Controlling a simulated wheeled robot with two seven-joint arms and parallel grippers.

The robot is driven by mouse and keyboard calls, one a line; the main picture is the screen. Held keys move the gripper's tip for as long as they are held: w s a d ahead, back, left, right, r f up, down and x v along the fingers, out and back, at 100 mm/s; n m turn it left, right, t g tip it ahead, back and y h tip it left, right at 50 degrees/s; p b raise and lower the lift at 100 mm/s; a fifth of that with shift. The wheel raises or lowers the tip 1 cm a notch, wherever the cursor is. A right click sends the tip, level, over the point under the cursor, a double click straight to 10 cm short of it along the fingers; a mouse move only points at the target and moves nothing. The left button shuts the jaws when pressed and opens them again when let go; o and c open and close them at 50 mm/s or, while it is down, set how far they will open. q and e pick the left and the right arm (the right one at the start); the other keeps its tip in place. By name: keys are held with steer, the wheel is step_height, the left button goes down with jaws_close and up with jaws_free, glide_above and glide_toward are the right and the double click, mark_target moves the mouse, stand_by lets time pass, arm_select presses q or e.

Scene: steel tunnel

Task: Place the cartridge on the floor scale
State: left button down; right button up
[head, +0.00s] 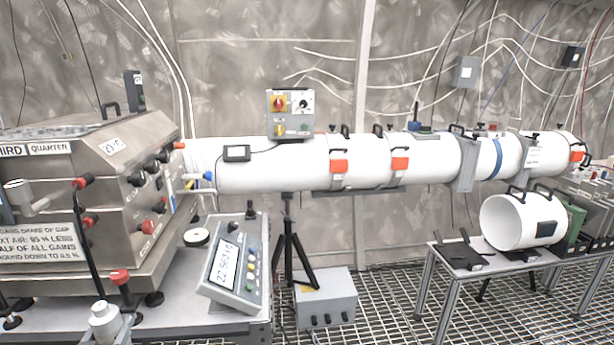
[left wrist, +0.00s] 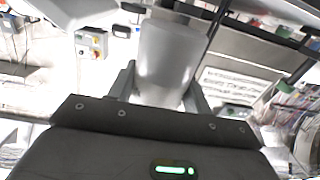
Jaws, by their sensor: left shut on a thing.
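My left gripper (head: 108,332) is at the bottom left of the head view, low in front of the steel machine. It is shut on a pale cylinder (head: 104,314), which I take to be the cartridge. In the left wrist view the cylinder (left wrist: 165,62) stands between the two grey fingers and hides part of what is behind. A grey console with a lit number display (head: 236,266) stands on the bench to the right; its digits are hard to read. I cannot make out the floor scale for certain. My right gripper is not in view.
A steel machine (head: 115,190) with red-tipped handles stands close behind the gripper. A long white tube (head: 270,165) runs across the back. A tripod (head: 288,250) and grey box (head: 326,297) stand on the grated floor. A white drum (head: 508,222) lies on the right-hand bench.

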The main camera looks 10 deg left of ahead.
arm_select(q)
steer(key=w+d+r+m+h, duration=0.2)
steer(key=w+d+h, duration=0.1)
steer(key=d, duration=1)
steer(key=w+d+r+m+t+h, duration=0.1)
steer(key=w+d+m+h, duration=0.1)
steer(key=d, duration=1.2)
steer(key=shift+w+d+r+h+p, duration=0.2)
steer(key=shift+w+r+h+p, duration=0.2)
steer(key=shift+h, duration=0.3)
steer(key=s+d+f, duration=0.1)
steer(key=s+d, duration=0.3)
steer(key=d, duration=0.3)
steer(key=s+d+f, duration=0.2)
steer(key=s+d, duration=0.2)
steer(key=d, duration=0.4)
steer(key=shift+s+f, duration=0.2)
steer(key=shift+s, duration=0.15)
